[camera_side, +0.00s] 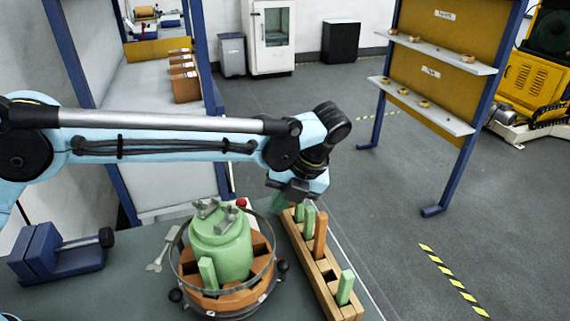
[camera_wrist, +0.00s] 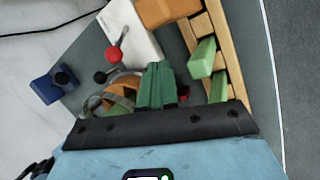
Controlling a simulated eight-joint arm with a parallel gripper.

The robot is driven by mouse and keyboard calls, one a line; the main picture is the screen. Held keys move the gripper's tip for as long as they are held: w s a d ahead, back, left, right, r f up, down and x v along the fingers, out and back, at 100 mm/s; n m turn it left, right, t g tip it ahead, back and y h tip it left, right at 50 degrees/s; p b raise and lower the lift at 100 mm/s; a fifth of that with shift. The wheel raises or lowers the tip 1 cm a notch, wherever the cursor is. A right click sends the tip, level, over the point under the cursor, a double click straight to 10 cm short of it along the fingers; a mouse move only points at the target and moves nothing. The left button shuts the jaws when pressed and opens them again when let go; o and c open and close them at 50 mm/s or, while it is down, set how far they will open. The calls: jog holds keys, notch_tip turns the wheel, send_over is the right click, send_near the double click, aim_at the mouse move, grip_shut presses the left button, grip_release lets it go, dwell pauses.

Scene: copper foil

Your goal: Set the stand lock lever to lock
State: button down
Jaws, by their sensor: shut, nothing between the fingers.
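A round stand (camera_side: 228,298) with a wooden ring and clear band holds a green cylinder (camera_side: 220,245) on the bench; its orange and metal parts show in the wrist view (camera_wrist: 120,100). A red-knobbed lever (camera_wrist: 113,54) lies against a white block in the wrist view; a red knob (camera_side: 241,202) shows behind the stand in the side view. Black knobs (camera_side: 282,265) sit at the stand's rim. I cannot tell which of these is the lock lever, or its setting. My gripper (camera_side: 277,206) has green fingers, shut and empty, between the stand and the wooden rack. The wrist view shows the fingers (camera_wrist: 156,72) together, hiding part of the stand.
A wooden rack (camera_side: 328,287) with green and orange blocks stands right of the stand, close to my gripper. A blue vise (camera_side: 55,250) and a grey tool (camera_side: 162,252) lie left. The bench's right edge runs just beyond the rack.

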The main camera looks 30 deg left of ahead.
jog(key=shift+s+a+f, duration=0.1)
jog(key=shift+s+a, duration=0.1)
jog(key=shift+a, duration=0.9)
jog(key=shift+s+a+f, duration=0.1)
jog(key=shift+s+a, duration=0.05)
jog(key=shift+a, duration=0.9)
jog(key=shift+w+a+r, duration=0.4)
jog(key=shift+w+a, duration=0.15)
jog(key=w+a, duration=0.3)
jog(key=shift+w+a+r, duration=0.2)
jog(key=shift+w+r, duration=0.05)
jog(key=shift+r, duration=0.2)
jog(key=shift+r, duration=0.65)
